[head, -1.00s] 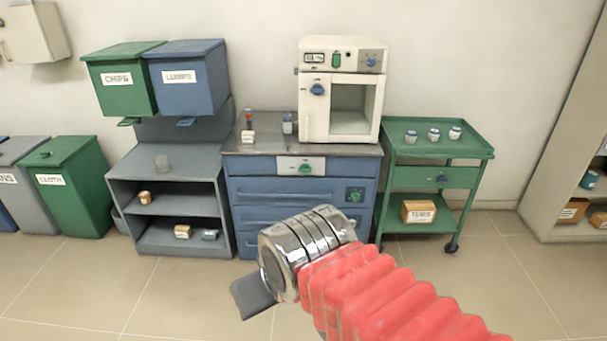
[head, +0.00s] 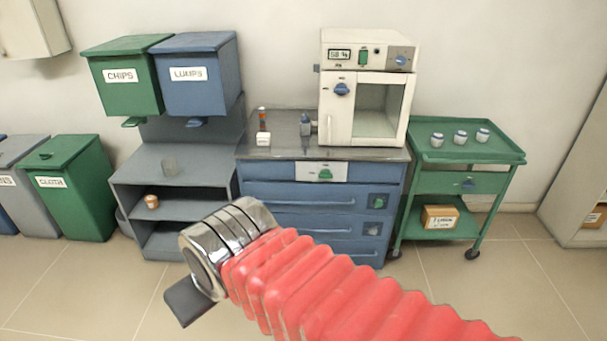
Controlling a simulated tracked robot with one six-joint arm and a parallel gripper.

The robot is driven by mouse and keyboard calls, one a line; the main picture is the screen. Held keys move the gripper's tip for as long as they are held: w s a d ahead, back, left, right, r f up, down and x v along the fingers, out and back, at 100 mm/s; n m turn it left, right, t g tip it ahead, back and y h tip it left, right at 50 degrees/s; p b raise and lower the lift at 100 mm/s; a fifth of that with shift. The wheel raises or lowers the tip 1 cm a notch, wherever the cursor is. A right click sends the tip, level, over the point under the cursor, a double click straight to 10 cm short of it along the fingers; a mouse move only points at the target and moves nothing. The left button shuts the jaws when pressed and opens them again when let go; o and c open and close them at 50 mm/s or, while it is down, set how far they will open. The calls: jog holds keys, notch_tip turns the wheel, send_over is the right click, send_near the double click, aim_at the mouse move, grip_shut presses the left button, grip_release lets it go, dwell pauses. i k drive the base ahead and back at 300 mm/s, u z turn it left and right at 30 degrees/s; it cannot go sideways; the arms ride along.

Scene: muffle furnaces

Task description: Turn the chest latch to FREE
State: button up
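The blue chest of drawers (head: 262,190) stands against the wall in the head view. A green knob (head: 325,174) sits on a white plate at its top front; the plate's marks are too small to read. A second green knob (head: 377,202) sits on a dark square plate at the right of the drawer fronts, with another dark plate (head: 372,228) below it. I cannot tell which of these is the latch or how it is set. My gripper (head: 185,302) is low in front of the shelf unit, left of the chest and apart from it. Only a dark grey part of it shows.
A white furnace (head: 340,120) and small items stand on the chest. A green trolley (head: 465,150) with several small jars is at the right. A grey shelf unit (head: 160,185), with green and blue bins (head: 195,85) above, is at the left. The floor in front is clear.

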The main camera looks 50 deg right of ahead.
aim_at(325, 173)
jog(key=u, duration=0.05)
jog(key=i, duration=0.6)
jog(key=z, duration=0.6)
jog(key=i, duration=0.7)
jog(key=z, duration=0.55)
